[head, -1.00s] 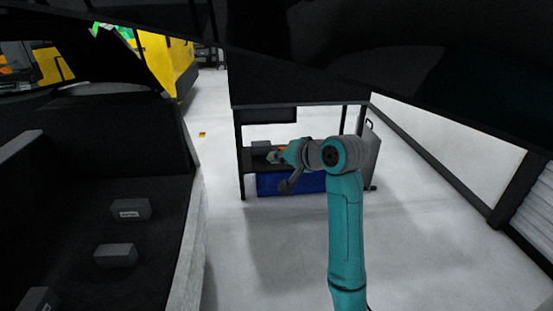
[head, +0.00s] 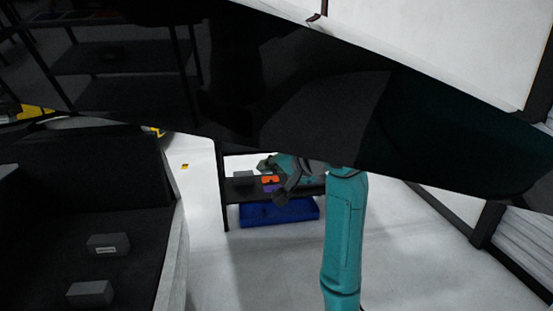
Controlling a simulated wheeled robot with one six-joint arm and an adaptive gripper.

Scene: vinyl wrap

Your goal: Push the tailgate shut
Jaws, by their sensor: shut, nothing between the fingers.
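The tailgate (head: 320,120) is a glossy black panel slanting across the upper half of the head view, from upper left to lower right. It is raised, with its lower edge above the dark cargo floor (head: 60,265). My teal arm rises at right of centre, and its upper part is hidden behind the panel. My gripper (head: 281,195) is shut and empty, small and dark, just below the panel's lower edge in the picture. Whether it touches the tailgate cannot be told.
Grey boxes (head: 108,244) lie on the cargo floor at left. A dark workbench (head: 225,190) stands behind the arm, with orange and purple items and a blue bin (head: 280,212) below. Pale floor (head: 215,270) is clear between the vehicle and my arm.

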